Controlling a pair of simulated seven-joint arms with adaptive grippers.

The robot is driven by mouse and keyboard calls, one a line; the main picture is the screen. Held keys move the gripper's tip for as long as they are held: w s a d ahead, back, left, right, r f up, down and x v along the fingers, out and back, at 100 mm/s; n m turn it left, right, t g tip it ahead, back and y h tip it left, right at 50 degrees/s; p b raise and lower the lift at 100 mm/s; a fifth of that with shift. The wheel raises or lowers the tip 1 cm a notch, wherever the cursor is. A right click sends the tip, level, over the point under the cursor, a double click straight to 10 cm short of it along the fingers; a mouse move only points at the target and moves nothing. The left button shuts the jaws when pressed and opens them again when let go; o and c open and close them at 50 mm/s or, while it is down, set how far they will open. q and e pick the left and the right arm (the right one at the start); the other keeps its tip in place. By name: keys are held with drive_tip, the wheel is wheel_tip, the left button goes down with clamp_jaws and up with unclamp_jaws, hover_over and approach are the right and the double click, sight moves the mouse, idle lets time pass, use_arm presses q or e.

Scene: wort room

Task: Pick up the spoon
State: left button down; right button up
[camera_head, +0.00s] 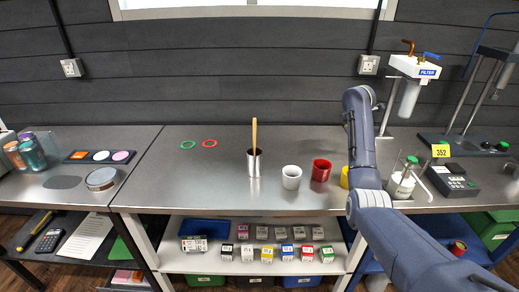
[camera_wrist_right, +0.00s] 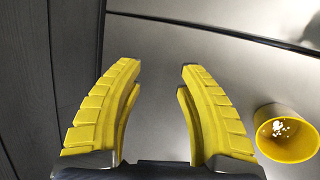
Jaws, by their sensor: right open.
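The spoon (camera_head: 254,134) has a light wooden handle and stands nearly upright in a shiny metal cup (camera_head: 254,164) on the middle table. Its lower end is hidden inside the cup. My right gripper (camera_wrist_right: 158,74) has yellow ribbed fingers, spread apart with nothing between them, in the right wrist view. The spoon does not show in that view. In the head view my right arm reaches over the table, to the right of the spoon, and its fingers cannot be made out. My left gripper is not in view.
A white cup (camera_head: 291,178), a red cup (camera_head: 321,171) and a yellow cup (camera_wrist_right: 286,134) stand right of the metal cup. Green (camera_head: 188,145) and red rings (camera_head: 209,143) lie behind, to the left. A filter stand (camera_head: 414,67) rises at right.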

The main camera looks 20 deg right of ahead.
drive_tip(key=w+a+r+n+y, duration=0.1)
drive_tip(key=a+r+n, duration=0.45)
drive_tip(key=a, duration=0.85)
drive_tip(key=a+r+n+g+y, duration=0.1)
drive_tip(key=a+r+n, duration=0.45)
drive_tip(key=a, duration=0.85)
drive_tip(key=w+a+r+n+y, duration=0.1)
drive_tip(key=a+r+n, duration=0.45)
drive_tip(key=a, duration=0.85)
approach(254, 131)
drive_tip(key=shift+x, duration=5.6)
clamp_jaws()
